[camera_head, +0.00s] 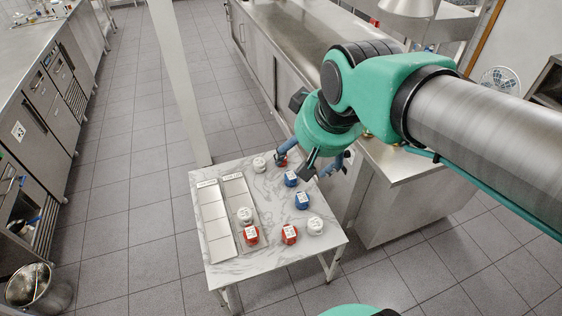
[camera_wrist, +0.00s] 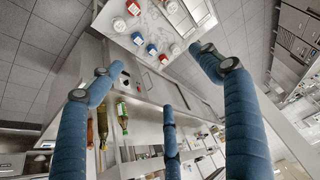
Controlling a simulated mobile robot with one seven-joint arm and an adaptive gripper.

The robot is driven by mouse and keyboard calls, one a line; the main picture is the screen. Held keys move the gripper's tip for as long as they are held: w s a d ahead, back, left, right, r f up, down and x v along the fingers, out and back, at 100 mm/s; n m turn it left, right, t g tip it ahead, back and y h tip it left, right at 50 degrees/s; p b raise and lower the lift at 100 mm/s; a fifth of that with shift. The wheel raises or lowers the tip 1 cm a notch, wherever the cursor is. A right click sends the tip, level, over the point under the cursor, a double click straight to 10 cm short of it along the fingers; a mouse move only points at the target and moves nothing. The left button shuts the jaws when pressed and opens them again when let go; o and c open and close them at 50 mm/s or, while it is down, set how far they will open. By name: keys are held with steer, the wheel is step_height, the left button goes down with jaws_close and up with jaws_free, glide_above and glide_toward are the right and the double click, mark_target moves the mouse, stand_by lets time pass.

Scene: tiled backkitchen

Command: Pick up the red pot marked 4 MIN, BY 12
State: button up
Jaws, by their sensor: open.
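Three red pots with white labelled tops show in the head view: one stands at the table's far edge, partly behind a finger (camera_head: 281,161), one on the bare front part of the table (camera_head: 289,235), and one in the right tray (camera_head: 251,236). The labels are too small to read, so I cannot tell which is marked 4 MIN, BY 12. Two red pots show in the wrist view, one near the table edge (camera_wrist: 163,59) and one at the top (camera_wrist: 133,8). My gripper (camera_head: 314,163) is open and empty, its blue fingers above the table's far right part.
Blue pots (camera_head: 291,179) (camera_head: 302,201) and white pots (camera_head: 259,165) (camera_head: 315,227) stand close by on the marble table (camera_head: 280,272). Two long trays, left (camera_head: 213,222) and right (camera_head: 234,190), lie at left; the right one holds a white pot (camera_head: 245,215). A steel counter (camera_head: 405,180) stands right behind.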

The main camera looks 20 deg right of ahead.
steer(key=w+d+f+b, duration=0.1)
steer(key=w+d+f, duration=0.1)
steer(key=w, duration=0.9)
steer(key=w+d+f, duration=0.1)
steer(key=w+f, duration=0.1)
steer(key=w, duration=0.8)
steer(key=w+d+f, duration=0.2)
steer(key=w+f, duration=0.3)
steer(key=w, duration=0.3)
steer(key=w+d+f, duration=0.2)
steer(key=w+f, duration=0.4)
steer(key=w, duration=0.2)
steer(key=w+d+f, duration=0.3)
steer(key=w+f, duration=0.3)
steer(key=f, duration=0.7)
steer(key=w+d+f+b, duration=0.1)
steer(key=w+d+f, duration=0.2)
steer(key=w+f, duration=0.4)
steer(key=w+d+f+m+g+b, duration=0.1)
steer(key=w+d+f, duration=0.2)
steer(key=f, duration=1.6)
steer(key=w, duration=0.3)
steer(key=shift+w+d, duration=0.2)
steer(key=shift+w, duration=0.05)
steer(key=shift+b+x, duration=1)
steer(key=shift+x, duration=3.3)
steer(key=shift+s+d, duration=0.1)
steer(key=shift+d, duration=0.05)
